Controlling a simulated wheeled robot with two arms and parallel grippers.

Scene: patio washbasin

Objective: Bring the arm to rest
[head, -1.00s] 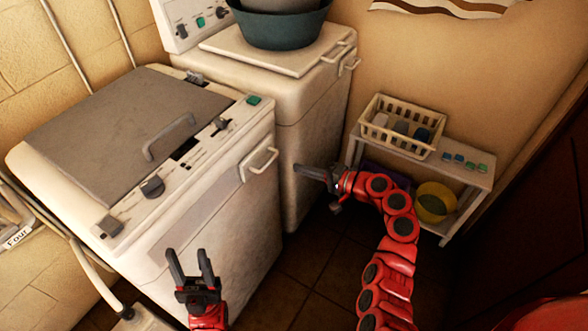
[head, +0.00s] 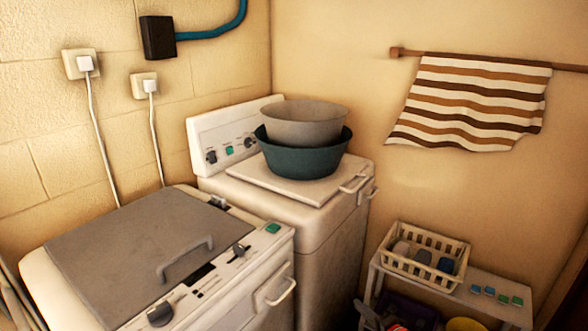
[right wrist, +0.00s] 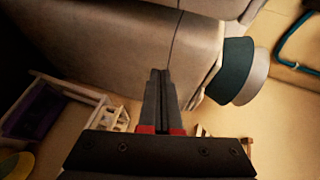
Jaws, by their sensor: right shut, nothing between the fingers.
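My right gripper (head: 367,314) shows only in part at the bottom edge of the head view, in front of the low white shelf's left side. In the right wrist view its two dark fingers (right wrist: 158,76) lie together with nothing between them. They point toward the pale side of a washing machine. The rest of my right arm is mostly below the head view. My left arm and gripper are out of view.
The near machine (head: 262,300) and far machine (head: 340,225) stand left of a low shelf (head: 515,318) with a basket (head: 462,262). A teal basin (head: 300,160) holding a grey one (head: 305,122) sits on the far machine. A striped towel (head: 470,100) hangs on the wall.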

